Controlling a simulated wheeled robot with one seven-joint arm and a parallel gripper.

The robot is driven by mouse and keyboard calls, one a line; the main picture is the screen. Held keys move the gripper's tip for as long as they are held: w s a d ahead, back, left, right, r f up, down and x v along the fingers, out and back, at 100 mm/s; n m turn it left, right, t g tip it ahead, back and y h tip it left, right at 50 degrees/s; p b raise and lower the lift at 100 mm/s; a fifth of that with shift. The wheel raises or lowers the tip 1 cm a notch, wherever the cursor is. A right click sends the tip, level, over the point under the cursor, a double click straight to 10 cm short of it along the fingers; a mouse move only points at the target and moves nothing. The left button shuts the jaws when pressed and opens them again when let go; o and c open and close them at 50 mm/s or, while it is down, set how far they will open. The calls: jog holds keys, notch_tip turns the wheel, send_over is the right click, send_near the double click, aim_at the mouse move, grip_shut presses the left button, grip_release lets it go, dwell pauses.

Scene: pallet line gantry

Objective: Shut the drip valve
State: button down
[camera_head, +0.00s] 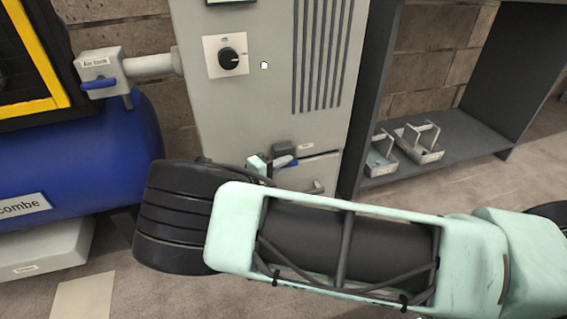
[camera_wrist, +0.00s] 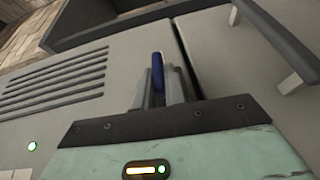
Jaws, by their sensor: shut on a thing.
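The drip valve appears to be the small grey valve body (camera_head: 284,149) low on the grey cabinet, with a label beside it too small to read. Its blue lever (camera_head: 286,162) sticks out just below the body. My gripper (camera_head: 270,164) is at this lever, partly hidden behind my own arm in the head view. In the wrist view the blue lever (camera_wrist: 157,68) stands between the two grey fingers of my gripper (camera_wrist: 159,86), which are shut on it. The valve body is not clear in the wrist view.
Another blue-handled valve (camera_head: 97,84), labelled "Air tank", is at upper left above a blue tank (camera_head: 70,160). The cabinet (camera_head: 235,105) has a black rotary knob (camera_head: 231,59) and vent slots. A drawer handle (camera_head: 312,188) is below the lever. A dark shelf (camera_head: 450,140) holds grey bins.

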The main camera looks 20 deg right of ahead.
jog(key=shift+f+h, duration=0.1)
jog(key=shift+h, duration=0.3)
jog(key=c, duration=1.5)
grip_release()
jog(key=shift+o, duration=0.2)
jog(key=p+v, duration=0.3)
jog(key=v, duration=1.4)
jog(key=shift+s+a+p, duration=0.15)
jog(key=shift+p, duration=0.15)
